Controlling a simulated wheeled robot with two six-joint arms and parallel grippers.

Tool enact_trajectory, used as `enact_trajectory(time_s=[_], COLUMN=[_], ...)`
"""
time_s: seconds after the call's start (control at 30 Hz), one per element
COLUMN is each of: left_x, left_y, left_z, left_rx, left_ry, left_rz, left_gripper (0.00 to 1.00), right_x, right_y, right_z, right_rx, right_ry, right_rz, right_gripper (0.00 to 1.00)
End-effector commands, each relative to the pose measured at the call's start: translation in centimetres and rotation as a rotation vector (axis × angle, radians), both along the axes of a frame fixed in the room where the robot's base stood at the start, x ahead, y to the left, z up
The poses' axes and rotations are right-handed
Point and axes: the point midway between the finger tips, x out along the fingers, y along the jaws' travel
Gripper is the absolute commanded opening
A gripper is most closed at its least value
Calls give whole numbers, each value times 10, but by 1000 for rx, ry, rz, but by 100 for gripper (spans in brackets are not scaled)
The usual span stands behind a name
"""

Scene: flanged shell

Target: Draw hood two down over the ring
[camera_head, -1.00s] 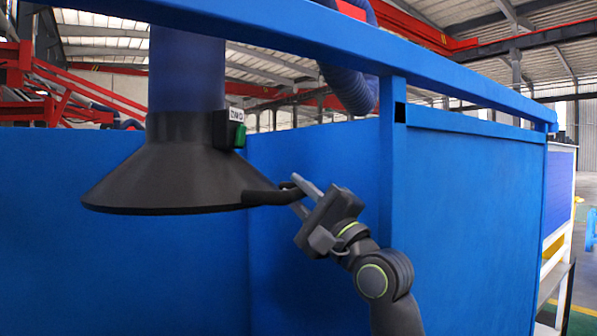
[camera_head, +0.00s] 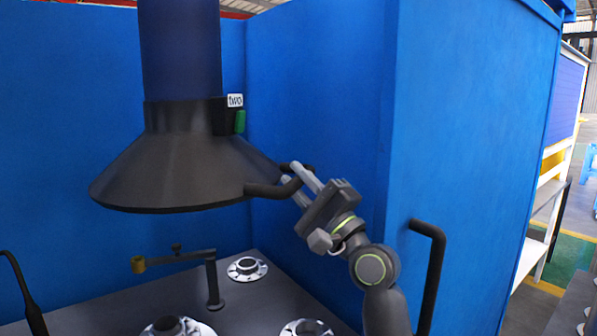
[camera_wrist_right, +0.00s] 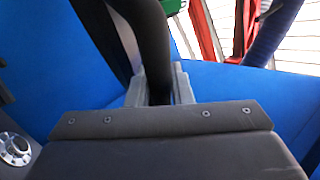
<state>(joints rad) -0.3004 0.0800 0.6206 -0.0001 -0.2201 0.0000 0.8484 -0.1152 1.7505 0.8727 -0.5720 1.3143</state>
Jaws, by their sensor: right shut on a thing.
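Hood two (camera_head: 185,165), a dark cone on a wide blue duct (camera_head: 180,50) with a "two" label (camera_head: 235,100), hangs above the dark bench. My right gripper (camera_head: 292,178) is shut on the hood's black handle (camera_head: 265,190) at the rim's right side. In the right wrist view the handle bar (camera_wrist_right: 152,45) passes between the two fingers (camera_wrist_right: 158,85). Several metal flanged rings lie on the bench: one at the back (camera_head: 247,268), two partly cut off at the front (camera_head: 178,327) (camera_head: 306,328). I cannot tell which is the ring meant. My left gripper is not in view.
Blue walls (camera_head: 320,100) stand behind and right. A dark jointed stand (camera_head: 212,280) with a brass-coloured end (camera_head: 138,264) rises from the bench (camera_head: 105,315) under the hood. A thin black curved thing (camera_head: 25,290) stands at left; a black bar handle (camera_head: 432,270) is at right.

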Motion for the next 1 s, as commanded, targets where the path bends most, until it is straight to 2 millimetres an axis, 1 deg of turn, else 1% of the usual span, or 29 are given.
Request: enact_trajectory(time_s=[0.03,0.13,0.57,0.6,0.77,1.0], left_x=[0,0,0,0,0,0], left_y=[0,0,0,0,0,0], left_z=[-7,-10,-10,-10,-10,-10], left_rx=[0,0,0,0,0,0], left_ry=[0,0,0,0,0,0], left_rz=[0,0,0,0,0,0], left_gripper=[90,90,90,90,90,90], right_x=[1,1,1,1,1,0], right_y=[0,0,0,0,0,0], right_z=[-11,-16,-17,-17,-16,-16], right_rx=[-2,-3,-2,-2,-2,-1], right_ry=[5,6,5,5,3,1], right_rz=[0,1,0,0,0,-1], right_gripper=[0,0,0,21,41,41])
